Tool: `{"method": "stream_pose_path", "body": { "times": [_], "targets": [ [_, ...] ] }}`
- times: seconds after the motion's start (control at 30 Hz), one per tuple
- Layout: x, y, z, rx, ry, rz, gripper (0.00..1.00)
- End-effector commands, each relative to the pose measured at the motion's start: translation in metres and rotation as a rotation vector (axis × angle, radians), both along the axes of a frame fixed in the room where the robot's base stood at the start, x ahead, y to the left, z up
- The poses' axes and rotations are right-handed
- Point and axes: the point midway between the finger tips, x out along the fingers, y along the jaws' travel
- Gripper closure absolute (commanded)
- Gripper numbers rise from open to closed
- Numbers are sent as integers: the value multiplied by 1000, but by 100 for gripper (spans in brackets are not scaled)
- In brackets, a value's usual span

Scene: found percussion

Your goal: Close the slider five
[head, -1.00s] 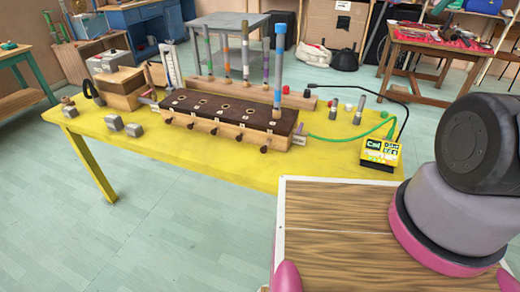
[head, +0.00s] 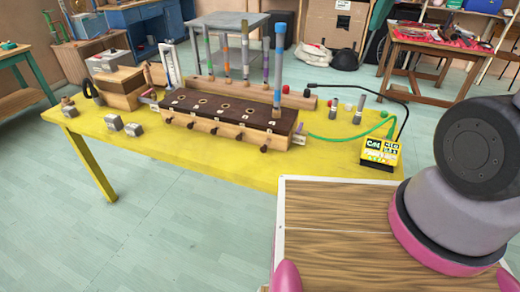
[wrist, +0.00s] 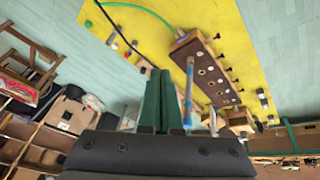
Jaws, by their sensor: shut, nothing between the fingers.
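A long wooden box (head: 226,131) with a dark top and a row of round holes stands on the yellow table (head: 330,152). Several dark knobs on its front edge look like the slider handles; one is the rightmost knob (head: 264,149). I cannot read any numbers, so which is slider five is unclear. The box also shows in the wrist view (wrist: 202,62), with knobs along its far side. My gripper (wrist: 159,72) is shut and empty, its green fingers together above the table area, apart from the box. It is not visible in the head view.
A tall blue-topped tube (head: 278,70) rises at the box's right end. Other coloured tubes (head: 245,58) stand behind the box. A yellow device (head: 380,150) with green and black cables sits at right. Metal blocks (head: 133,129) lie at left. The table's front strip is mostly clear.

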Motion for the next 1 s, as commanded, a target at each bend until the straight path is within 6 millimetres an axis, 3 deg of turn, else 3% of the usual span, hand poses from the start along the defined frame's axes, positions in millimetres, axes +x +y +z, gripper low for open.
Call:
{"method": "stream_pose_path", "body": {
  "times": [0.2, 0.4, 0.53, 0.7, 0.83, 1.0],
  "targets": [
    [41, 68, -67, -282, 64, 541, 100],
    [54, 144, -143, -501, 102, 1074, 100],
    [45, 195, -202, -620, 119, 1434, 100],
    [17, 249, -276, -734, 130, 1864, 100],
    [-3, 273, -315, -779, 129, 2085, 100],
    [-15, 284, -337, -800, 124, 2205, 100]
  ]
}}
